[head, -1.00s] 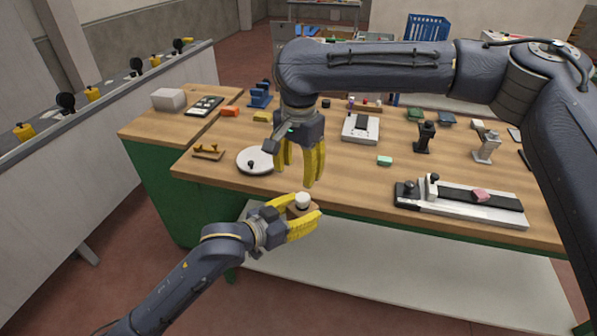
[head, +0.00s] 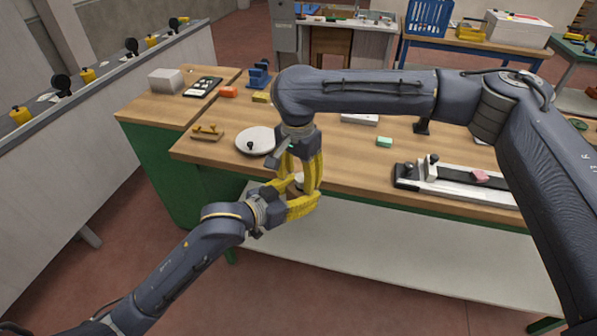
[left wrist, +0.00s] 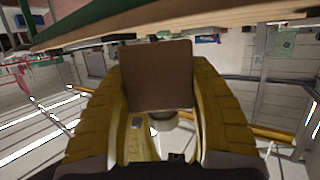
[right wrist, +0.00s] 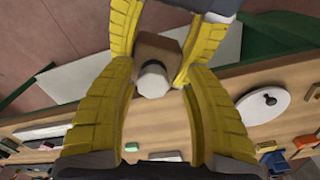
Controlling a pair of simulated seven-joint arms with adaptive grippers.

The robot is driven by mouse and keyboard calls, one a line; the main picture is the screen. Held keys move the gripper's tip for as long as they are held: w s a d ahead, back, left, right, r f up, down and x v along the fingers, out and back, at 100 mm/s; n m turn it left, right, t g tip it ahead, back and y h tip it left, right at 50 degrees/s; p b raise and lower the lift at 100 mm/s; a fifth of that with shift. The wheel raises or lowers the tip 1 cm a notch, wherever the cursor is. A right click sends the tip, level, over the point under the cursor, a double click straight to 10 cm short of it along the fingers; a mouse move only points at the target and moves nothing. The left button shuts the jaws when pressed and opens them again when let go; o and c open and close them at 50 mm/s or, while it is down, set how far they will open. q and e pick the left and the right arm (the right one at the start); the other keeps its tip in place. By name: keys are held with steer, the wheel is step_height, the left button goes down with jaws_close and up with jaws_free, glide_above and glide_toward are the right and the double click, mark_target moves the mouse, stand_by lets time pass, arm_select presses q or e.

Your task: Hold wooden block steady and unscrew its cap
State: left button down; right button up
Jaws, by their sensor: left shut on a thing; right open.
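The wooden block (left wrist: 157,75) is a tan cube gripped between the yellow fingers of my left gripper (head: 304,193), held in the air in front of the workbench. Its white cap (right wrist: 153,80) faces my right gripper, and the block also shows in the right wrist view (right wrist: 160,50). In the head view the cap (head: 299,182) shows between the yellow fingers, and the block is mostly hidden. My right gripper (right wrist: 158,74) is open above the block, pointing down, with one finger on either side of the cap. Small gaps seem to remain beside the cap.
The wooden workbench (head: 350,178) lies just behind the grippers.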

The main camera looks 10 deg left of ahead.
steer(key=shift+c, duration=0.5)
steer(key=shift+a, duration=0.15)
jaws_close()
